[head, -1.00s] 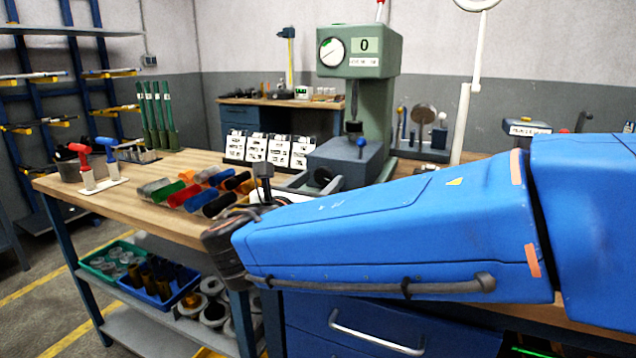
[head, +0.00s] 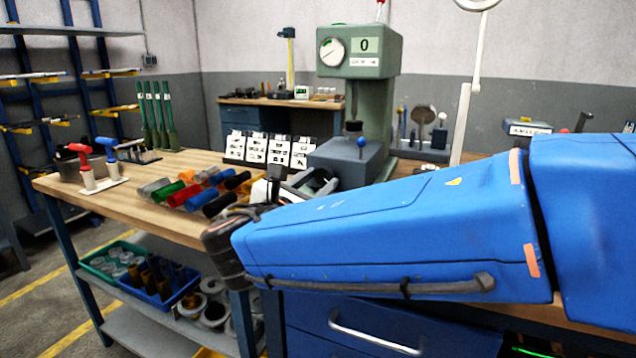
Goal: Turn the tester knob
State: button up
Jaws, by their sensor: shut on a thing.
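The green tester (head: 385,110) stands on the bench, with a round dial and a display reading 0. My gripper (head: 318,180) is at the front of the tester's grey base (head: 350,160), left of and below its blue ball (head: 361,142). Its grey fingers are closed around the dark tester knob on the front of the base. The fingers cover most of the knob, so its angle cannot be read. My blue arm comes in from the right and hides part of the wrist and the bench.
Several coloured cylinders (head: 205,190) lie left of my wrist. White cards (head: 277,150) stand behind them. Red and blue handled tools (head: 92,165) stand on the left of the bench (head: 140,180). Green and blue trays (head: 165,300) sit on the shelf below.

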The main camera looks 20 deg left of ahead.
jog(key=o, duration=1)
jog(key=shift+s, duration=0.15)
jog(key=s, duration=0.5)
jog(key=s+a, duration=0.1)
jog(key=s, duration=1.1)
jog(key=shift+a, duration=0.2)
